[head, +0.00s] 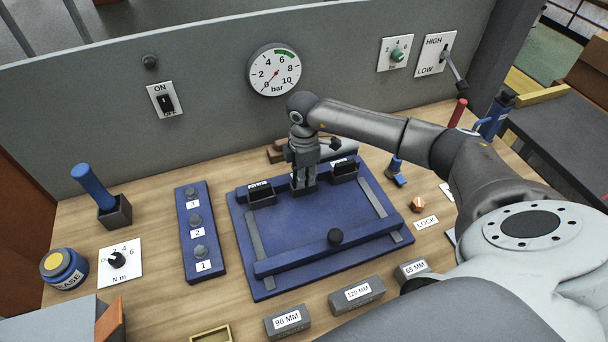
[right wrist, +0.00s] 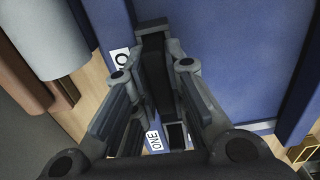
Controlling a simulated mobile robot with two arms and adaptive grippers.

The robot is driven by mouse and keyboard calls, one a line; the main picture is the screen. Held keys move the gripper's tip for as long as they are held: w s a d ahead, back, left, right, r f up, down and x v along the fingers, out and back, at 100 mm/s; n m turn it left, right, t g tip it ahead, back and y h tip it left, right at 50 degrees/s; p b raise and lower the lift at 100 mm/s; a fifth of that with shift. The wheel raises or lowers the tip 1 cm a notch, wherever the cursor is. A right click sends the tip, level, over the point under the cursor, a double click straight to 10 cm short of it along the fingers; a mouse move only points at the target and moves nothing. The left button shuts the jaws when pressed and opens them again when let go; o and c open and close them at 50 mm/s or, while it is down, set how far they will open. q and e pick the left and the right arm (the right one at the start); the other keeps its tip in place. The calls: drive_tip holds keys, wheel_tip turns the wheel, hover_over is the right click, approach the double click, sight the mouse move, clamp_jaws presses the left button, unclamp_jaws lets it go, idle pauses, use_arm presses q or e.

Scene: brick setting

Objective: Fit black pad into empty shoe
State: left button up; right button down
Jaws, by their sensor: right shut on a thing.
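My right gripper (head: 304,186) points down over the back of the blue fixture (head: 310,228), between two dark open-topped shoes, a left one (head: 262,197) and a right one (head: 344,173). It is shut on a dark block, apparently the black pad (right wrist: 154,62), which shows between the fingers (right wrist: 150,85) in the right wrist view. The pad is mostly hidden by the fingers in the head view. I cannot tell whether it touches the fixture. The insides of both shoes look dark, and I cannot tell which is empty. My left gripper is not in view.
A blue bolt rack (head: 200,232) stands to the left. Grey blocks (head: 357,293) line the front. A grey cylinder and brown blocks (head: 275,152) lie behind. A grey wall with a gauge (head: 274,70) closes the back.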

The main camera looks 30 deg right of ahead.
drive_tip(key=shift+s+a+f+b, duration=0.1)
drive_tip(key=shift+s+f+b, duration=0.25)
drive_tip(key=shift+f, duration=0.2)
drive_tip(key=c, duration=1.5)
unclamp_jaws()
drive_tip(key=shift+s+f, duration=0.1)
drive_tip(key=shift+o, duration=0.2)
drive_tip(key=shift+f, duration=0.15)
drive_tip(key=shift+w, duration=0.2)
drive_tip(key=shift+r, duration=0.2)
drive_tip(key=r, duration=0.4)
drive_tip(key=r+b, duration=0.1)
drive_tip(key=r, duration=0.7)
drive_tip(key=shift+w+b, duration=0.25)
drive_tip(key=shift+b, duration=0.15)
drive_tip(key=shift+r, duration=0.7)
